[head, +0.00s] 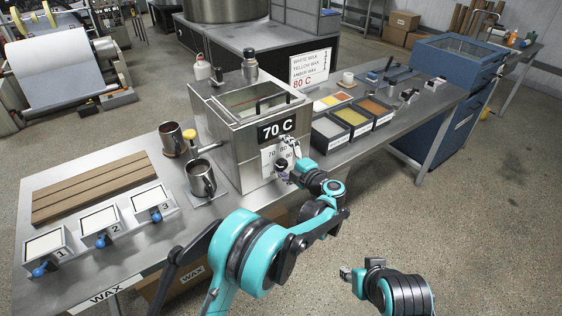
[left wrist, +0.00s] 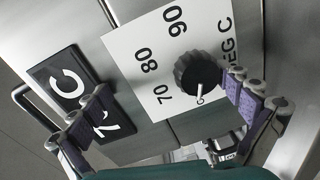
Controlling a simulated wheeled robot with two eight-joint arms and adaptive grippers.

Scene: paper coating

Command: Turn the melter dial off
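The melter (head: 232,128) is a metal box with a black 70 C display (head: 276,129). Its dial (head: 282,165) is a black knob on a white label marked 70, 80, 90 and DEG C. In the left wrist view the dial (left wrist: 197,72) has a white pointer directed down and slightly right, away from the numbers, at a partly hidden letter. My left gripper (head: 290,155) is at the melter's front. In the wrist view its fingers (left wrist: 165,112) are spread; the right finger is close beside the dial, contact unclear. My right gripper (head: 347,272) is low at right, its fingers unclear.
Metal mugs (head: 201,178) and numbered moulds (head: 101,227) stand left of the melter. Wax bins (head: 329,134) stand to its right. A handle curves at the wrist view's left edge (left wrist: 22,100). The floor right of the bench is clear.

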